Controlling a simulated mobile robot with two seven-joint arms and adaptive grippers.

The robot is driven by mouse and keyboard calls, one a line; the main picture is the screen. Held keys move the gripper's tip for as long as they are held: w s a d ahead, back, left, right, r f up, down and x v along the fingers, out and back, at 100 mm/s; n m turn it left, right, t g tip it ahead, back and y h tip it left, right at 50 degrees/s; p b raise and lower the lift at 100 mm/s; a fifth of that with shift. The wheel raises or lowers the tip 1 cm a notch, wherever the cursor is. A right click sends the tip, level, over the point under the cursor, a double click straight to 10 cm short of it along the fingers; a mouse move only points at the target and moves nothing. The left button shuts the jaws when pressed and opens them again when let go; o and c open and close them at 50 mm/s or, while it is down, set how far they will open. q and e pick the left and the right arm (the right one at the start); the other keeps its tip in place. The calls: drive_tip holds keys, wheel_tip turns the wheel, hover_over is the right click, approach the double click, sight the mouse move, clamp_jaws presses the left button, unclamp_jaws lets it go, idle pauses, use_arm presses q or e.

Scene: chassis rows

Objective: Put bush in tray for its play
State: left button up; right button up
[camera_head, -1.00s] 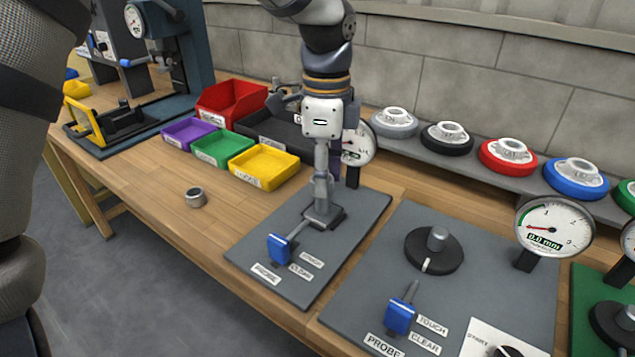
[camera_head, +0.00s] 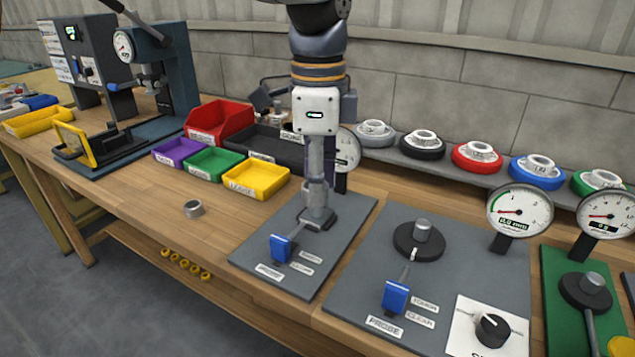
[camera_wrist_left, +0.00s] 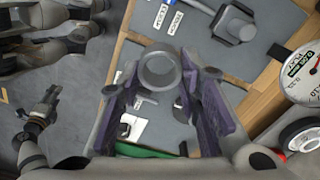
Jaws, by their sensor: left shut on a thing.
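My left gripper (camera_head: 316,178) points down above the left grey station plate (camera_head: 345,232), in line with its post on a dark square base (camera_head: 318,219). In the left wrist view, its purple-padded fingers (camera_wrist_left: 160,88) are shut on a grey metal bush (camera_wrist_left: 158,68), seen as an open ring at the fingertips. In the head view I cannot separate the bush from fingers and post. Purple (camera_head: 176,152), green (camera_head: 209,164) and yellow (camera_head: 257,181) trays stand left of the gripper; their labels are unreadable. My right gripper (camera_wrist_left: 42,108) seems to hang over the floor, its jaws unclear.
Another small silver ring (camera_head: 193,209) lies on the bench in front of the trays. A red bin (camera_head: 222,120) stands behind them. A blue-handled probe (camera_head: 281,248) is on the left plate. A dial (camera_head: 519,212) stands at the middle station. The bench around the loose ring is clear.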

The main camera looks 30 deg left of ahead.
use_arm(q)
drive_tip(key=shift+r, duration=2.75)
